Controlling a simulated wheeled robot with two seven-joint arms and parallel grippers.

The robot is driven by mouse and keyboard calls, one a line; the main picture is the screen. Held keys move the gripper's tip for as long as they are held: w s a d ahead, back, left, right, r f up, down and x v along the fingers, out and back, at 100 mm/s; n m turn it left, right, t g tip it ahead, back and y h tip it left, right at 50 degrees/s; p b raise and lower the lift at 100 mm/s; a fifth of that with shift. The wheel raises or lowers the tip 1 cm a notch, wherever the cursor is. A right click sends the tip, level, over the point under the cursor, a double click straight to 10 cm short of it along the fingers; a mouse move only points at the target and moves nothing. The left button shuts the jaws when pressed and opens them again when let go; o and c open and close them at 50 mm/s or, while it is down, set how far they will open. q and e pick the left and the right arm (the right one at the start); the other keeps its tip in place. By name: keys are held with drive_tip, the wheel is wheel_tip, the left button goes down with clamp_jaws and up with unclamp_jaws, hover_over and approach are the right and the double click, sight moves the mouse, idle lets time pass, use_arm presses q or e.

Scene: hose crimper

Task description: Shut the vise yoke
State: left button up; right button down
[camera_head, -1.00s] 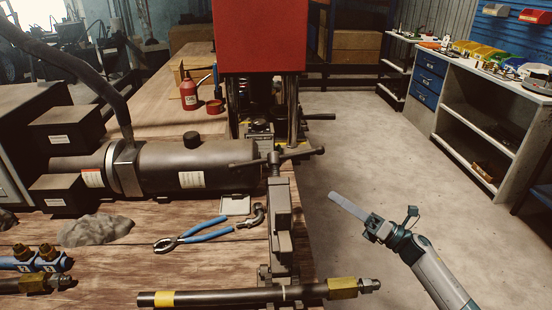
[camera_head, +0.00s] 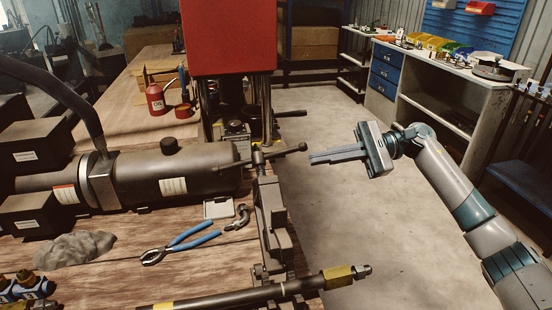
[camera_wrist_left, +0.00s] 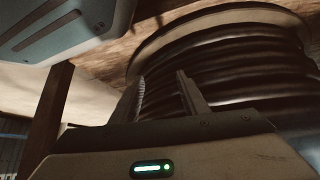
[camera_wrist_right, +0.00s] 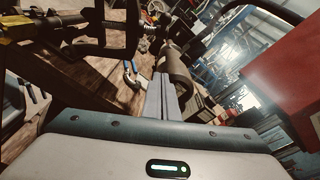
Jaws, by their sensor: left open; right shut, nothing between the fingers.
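The vise (camera_head: 272,222) stands at the right edge of the wooden bench. Its dark yoke and T-shaped handle (camera_head: 262,156) rise at its far end. In the right wrist view a dark frame that looks like the yoke (camera_wrist_right: 116,38) shows at upper left. I cannot tell how far it is swung. My right gripper (camera_head: 312,158) is shut and empty, to the right of the handle and apart from it, over the floor side, fingers pointing left. My left gripper (camera_wrist_left: 163,85) is open and empty, in front of a coil of dark hose (camera_wrist_left: 225,70); it is outside the head view.
A hose with a brass fitting (camera_head: 338,277) lies at the bench's near edge. Blue-handled pliers (camera_head: 185,240), a grey cylinder (camera_head: 175,172) and a red press (camera_head: 228,38) are left of or behind the vise. Open floor (camera_head: 345,215) lies to the right.

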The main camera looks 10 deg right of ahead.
use_arm(q)
drive_tip(key=shift+r, duration=0.1)
use_arm(e)
drive_tip(key=shift+a, duration=0.15)
use_arm(q)
drive_tip(key=s+a+f+g+p, duration=0.1)
drive_tip(key=s+a+g+p, duration=0.1)
drive_tip(key=s, duration=0.5)
drive_tip(key=s+a+f+g+y+p, duration=0.1)
drive_tip(key=s+a+f+g+p, duration=0.1)
drive_tip(key=s, duration=0.6)
drive_tip(key=s+a+f+g+y+p, duration=0.1)
drive_tip(key=s+a+g+p, duration=0.1)
drive_tip(key=s+a, duration=0.3)
drive_tip(key=s+p, duration=0.1)
drive_tip(key=s, duration=0.2)
drive_tip(key=shift+a+f, duration=0.3)
drive_tip(key=shift+a, duration=0.1)
use_arm(e)
drive_tip(key=s+a+r, duration=0.1)
drive_tip(key=a+r, duration=0.1)
drive_tip(key=a, duration=0.9)
drive_tip(key=shift+s, duration=0.2)
use_arm(q)
drive_tip(key=shift+f, duration=0.15)
use_arm(e)
drive_tip(key=shift+r, duration=0.1)
